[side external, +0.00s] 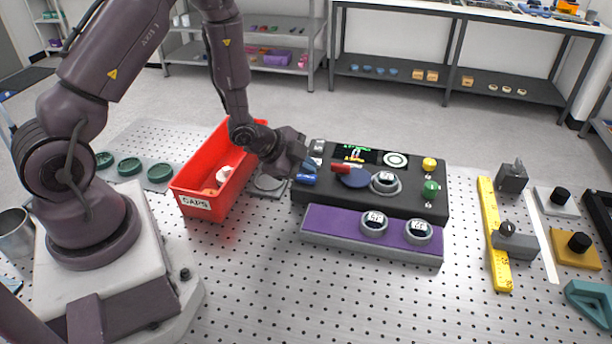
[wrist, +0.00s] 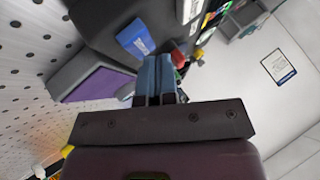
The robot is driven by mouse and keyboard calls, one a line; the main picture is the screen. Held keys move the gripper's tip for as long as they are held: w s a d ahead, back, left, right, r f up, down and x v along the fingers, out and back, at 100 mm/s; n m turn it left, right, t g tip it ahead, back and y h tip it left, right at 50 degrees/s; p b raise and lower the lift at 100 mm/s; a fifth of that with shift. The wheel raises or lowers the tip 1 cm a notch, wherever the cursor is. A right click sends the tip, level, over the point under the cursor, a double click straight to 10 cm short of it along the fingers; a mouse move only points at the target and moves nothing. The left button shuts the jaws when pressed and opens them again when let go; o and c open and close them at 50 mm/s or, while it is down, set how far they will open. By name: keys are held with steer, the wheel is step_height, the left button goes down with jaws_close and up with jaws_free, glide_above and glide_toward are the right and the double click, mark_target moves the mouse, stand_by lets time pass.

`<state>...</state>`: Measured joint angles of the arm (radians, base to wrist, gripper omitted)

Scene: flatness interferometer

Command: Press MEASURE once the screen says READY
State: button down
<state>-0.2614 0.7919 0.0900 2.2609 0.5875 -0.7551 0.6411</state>
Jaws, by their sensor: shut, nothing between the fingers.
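The black interferometer (side external: 330,200) stands on the perforated table. Its small screen (side external: 355,153) shows green text, a white figure and yellow text, too small to read. A round ringed pattern shows beside it (side external: 395,160). A blue key-like patch (side external: 306,179) with pale lettering is at the unit's left end, also in the wrist view (wrist: 136,38); I cannot read whether it says MEASURE. My gripper (side external: 311,165) is shut and empty over that left end, close to the blue patch. In the wrist view its blue fingers (wrist: 155,75) are together; contact cannot be told.
A red lever-like part (side external: 341,168) and dark blue disc (side external: 355,179) are right of my gripper, beside a ringed part (side external: 385,181). Yellow (side external: 430,163) and green (side external: 431,188) knobs stand farther right. A purple-topped rack (side external: 340,226) lies in front; a red bin (side external: 185,190) stands left.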

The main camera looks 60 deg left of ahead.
mark_target(306, 178)
steer(key=shift+r, duration=0.45)
steer(key=shift+r, duration=2.5)
